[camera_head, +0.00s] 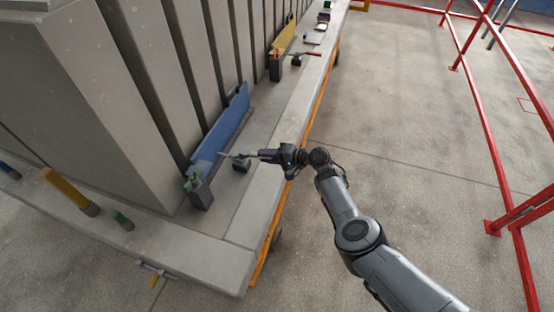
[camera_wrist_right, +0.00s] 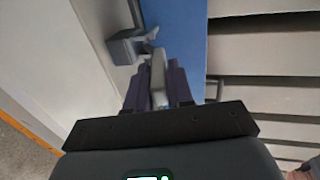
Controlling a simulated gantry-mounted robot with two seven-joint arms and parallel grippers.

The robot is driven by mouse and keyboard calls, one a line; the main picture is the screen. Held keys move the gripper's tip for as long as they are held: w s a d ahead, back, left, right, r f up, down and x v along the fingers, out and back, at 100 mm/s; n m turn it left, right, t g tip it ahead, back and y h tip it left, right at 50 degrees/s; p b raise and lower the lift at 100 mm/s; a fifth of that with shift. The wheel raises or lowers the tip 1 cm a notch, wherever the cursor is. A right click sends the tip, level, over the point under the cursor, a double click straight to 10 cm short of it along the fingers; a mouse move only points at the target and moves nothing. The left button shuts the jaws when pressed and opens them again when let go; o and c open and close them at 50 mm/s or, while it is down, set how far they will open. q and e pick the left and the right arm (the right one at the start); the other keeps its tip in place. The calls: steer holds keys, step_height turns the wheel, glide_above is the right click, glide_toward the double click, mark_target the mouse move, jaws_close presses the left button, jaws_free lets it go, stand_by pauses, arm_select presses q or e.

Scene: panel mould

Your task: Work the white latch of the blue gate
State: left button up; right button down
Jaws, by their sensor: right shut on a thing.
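The white latch shows as a thin pale bar (camera_head: 233,156) in front of the gate's near end. In the right wrist view the pale latch bar (camera_wrist_right: 158,78) lies between the two dark fingers. My right gripper (camera_head: 260,154) reaches in from the right and is shut on that bar. The fingers partly hide the latch. My left gripper is not in view.
A grey post (camera_head: 199,190) with a green-marked top stands at the gate's near end. A small dark block (camera_head: 241,165) sits below the gripper. A yellow gate (camera_head: 284,40) stands farther along the ledge. A red railing (camera_head: 480,130) crosses the floor at right; the floor between is clear.

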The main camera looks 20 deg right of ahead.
steer(key=f+b, duration=0.1)
steer(key=f+t+y+b, duration=0.1)
steer(key=b, duration=0.1)
steer(key=f+y+b, duration=0.1)
steer(key=shift+s+d+t+b, duration=0.3)
steer(key=shift+d+b, duration=0.1)
arm_select(q)
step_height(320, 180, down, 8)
steer(key=b, duration=0.1)
steer(key=shift+b, duration=0.3)
arm_select(e)
steer(key=shift+f+y, duration=0.2)
steer(key=shift+y, duration=0.1)
steer(key=shift+s, duration=0.1)
steer(key=c, duration=1.1)
jaws_free()
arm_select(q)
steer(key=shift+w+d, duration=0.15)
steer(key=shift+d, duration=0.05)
arm_select(e)
steer(key=shift+d, duration=0.1)
